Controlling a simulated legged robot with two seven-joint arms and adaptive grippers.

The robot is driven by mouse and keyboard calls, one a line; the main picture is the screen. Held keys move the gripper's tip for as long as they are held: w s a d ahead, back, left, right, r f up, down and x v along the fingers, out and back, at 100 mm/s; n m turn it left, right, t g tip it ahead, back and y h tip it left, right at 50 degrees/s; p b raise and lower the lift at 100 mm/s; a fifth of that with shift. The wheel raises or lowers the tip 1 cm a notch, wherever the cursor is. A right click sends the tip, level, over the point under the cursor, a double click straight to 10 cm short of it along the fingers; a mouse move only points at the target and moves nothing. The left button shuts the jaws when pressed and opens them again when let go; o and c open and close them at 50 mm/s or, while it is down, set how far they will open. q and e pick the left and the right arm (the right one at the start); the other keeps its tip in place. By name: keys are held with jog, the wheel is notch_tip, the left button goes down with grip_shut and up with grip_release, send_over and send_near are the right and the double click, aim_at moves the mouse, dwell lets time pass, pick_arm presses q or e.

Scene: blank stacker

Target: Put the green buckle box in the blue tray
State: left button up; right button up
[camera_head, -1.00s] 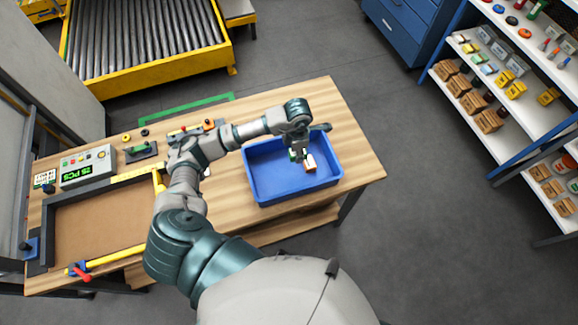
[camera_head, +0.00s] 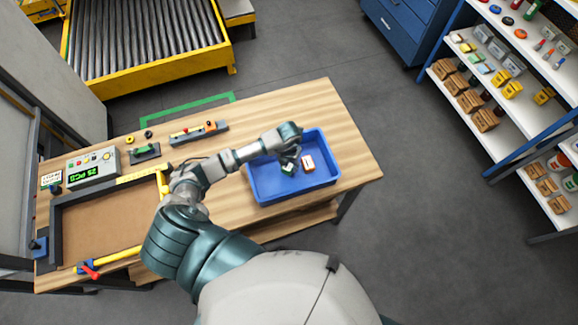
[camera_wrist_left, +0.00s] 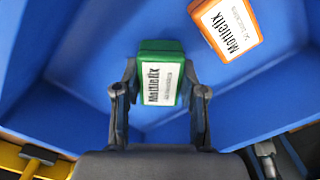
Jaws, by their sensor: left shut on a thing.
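The green buckle box (camera_wrist_left: 160,76), with a white label, is between the fingers of my left gripper (camera_wrist_left: 160,105) in the wrist view. In the head view the green box (camera_head: 288,169) shows small below my left gripper (camera_head: 289,161), inside the outline of the blue tray (camera_head: 263,191). The gripper is shut on the box. Whether the box touches the tray floor, I cannot tell. The blue tray stands on the right end of the wooden table. My right gripper is not in view.
An orange box with a white label (camera_head: 308,163) lies in the tray, right of the green box; it also shows in the wrist view (camera_wrist_left: 226,29). A control box (camera_head: 92,163) and a framed brown board (camera_head: 110,222) occupy the table's left. Shelves stand at right.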

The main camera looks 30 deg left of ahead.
aim_at(291, 165)
pick_arm(q)
jog(key=shift+d+f, duration=0.35)
jog(key=shift+f, duration=0.5)
jog(key=shift+d, duration=0.2)
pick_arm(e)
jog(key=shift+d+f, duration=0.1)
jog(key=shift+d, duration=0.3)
pick_arm(q)
jog(key=o, duration=1.2)
jog(key=shift+f, duration=0.1)
jog(key=shift+o, duration=0.2)
jog(key=shift+a, duration=0.4)
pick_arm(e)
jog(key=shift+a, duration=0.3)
pick_arm(q)
jog(key=r, duration=0.7)
jog(key=r+b, duration=0.1)
jog(key=r, duration=0.3)
jog(key=shift+d, duration=0.3)
jog(key=shift+a+r, duration=0.25)
jog(key=shift+r, duration=0.35)
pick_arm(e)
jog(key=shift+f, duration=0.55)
pick_arm(q)
jog(key=shift+d, duration=0.15)
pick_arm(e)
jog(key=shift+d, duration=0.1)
